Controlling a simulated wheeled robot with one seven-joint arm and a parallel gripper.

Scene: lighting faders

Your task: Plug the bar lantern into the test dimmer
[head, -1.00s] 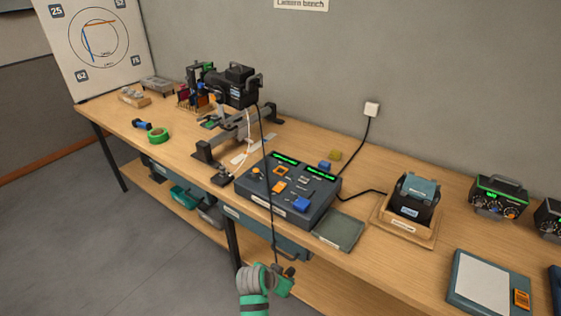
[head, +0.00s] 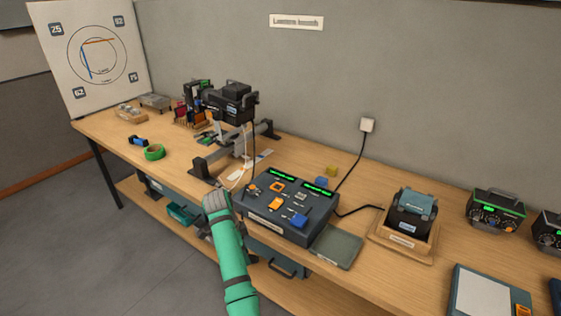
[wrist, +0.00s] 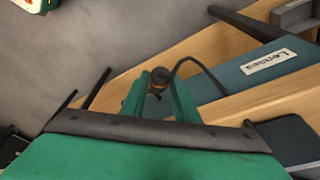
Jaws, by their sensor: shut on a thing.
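The bar lantern (head: 232,105) is a black lamp clamped on a rail stand on the bench. A thin dark cable (head: 252,150) hangs from it. My gripper (wrist: 158,88) is shut on a small dark plug with a brownish collar (wrist: 159,76), and a dark cable loops from it to the right. In the head view my green arm reaches to the bench's front edge and hides the fingers and plug. A dark fader console (head: 285,208) with green displays is right of my wrist. A black unit (head: 410,222) sits in a wooden cradle. I cannot read which unit is the test dimmer.
A rail foot (head: 200,168) and white cable lie near my wrist. A grey tray (head: 336,247) lies right of the console. A teal box labelled Lenses (wrist: 255,78) is below. Green-edged units (head: 495,212) stand at right. Bare bench (head: 185,150) lies left of the rail.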

